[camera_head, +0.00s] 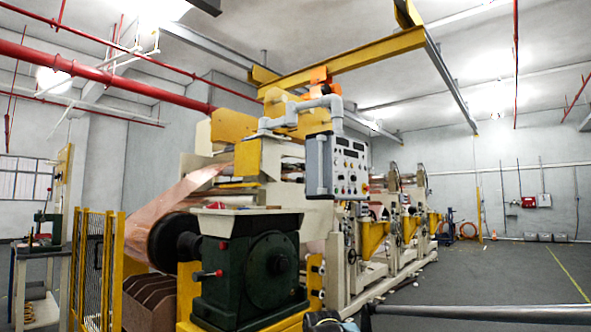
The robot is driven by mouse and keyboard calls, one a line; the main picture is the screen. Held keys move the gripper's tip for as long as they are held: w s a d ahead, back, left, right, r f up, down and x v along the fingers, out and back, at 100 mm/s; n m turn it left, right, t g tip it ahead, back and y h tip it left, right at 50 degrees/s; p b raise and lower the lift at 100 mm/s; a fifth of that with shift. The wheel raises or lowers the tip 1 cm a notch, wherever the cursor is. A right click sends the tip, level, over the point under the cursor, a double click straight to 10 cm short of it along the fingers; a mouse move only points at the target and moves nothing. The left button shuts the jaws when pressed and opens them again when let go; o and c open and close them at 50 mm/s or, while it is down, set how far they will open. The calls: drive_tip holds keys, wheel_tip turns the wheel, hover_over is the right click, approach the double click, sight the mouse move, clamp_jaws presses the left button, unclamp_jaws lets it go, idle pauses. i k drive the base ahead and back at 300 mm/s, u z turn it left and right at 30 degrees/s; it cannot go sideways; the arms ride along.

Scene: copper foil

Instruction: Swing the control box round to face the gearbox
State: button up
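The control box (345,168) is a grey, upright box with a panel of buttons, dials and small displays. It hangs from a grey jointed pipe arm (300,112) beside the machine. Its button panel faces toward the right front of the picture, and its plain grey side is on the left. The gearbox (262,268) is a dark green housing with a round cover and red-knobbed levers, below and left of the box. A dark part that may be my gripper (326,321) shows at the bottom edge, apart from the box. Its fingers cannot be made out.
A dark bar, probably my arm, crosses the bottom right. Yellow guard fencing (97,268) stands at left. Copper foil (175,205) runs beside the gearbox into the machine. The grey floor (480,275) at right is open. A yellow crane beam (345,62) is overhead.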

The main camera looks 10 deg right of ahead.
sight(337, 169)
drive_tip(key=u, duration=0.1)
drive_tip(key=i, duration=1)
drive_tip(key=z, duration=0.05)
